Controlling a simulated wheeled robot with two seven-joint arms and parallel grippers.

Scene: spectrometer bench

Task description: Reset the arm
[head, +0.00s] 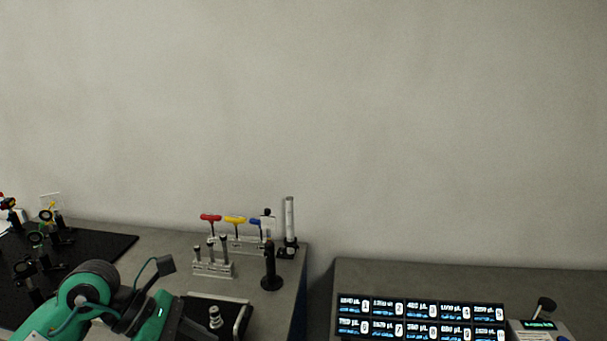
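My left arm (95,305), green and black, comes in from the bottom left of the head view, over the front of the left bench. Its gripper end runs toward the bottom edge, and its fingertips do not show clearly. I cannot tell whether it is open or shut, or whether it holds anything. My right arm and gripper are not in view.
The left bench (180,257) bears a black optics board (105,240), a rack of coloured-handle tools (235,243), a small metal rack (213,268), a black post (270,268) and a tray (241,322). A gap separates the right bench (450,278) with its display panel (420,319).

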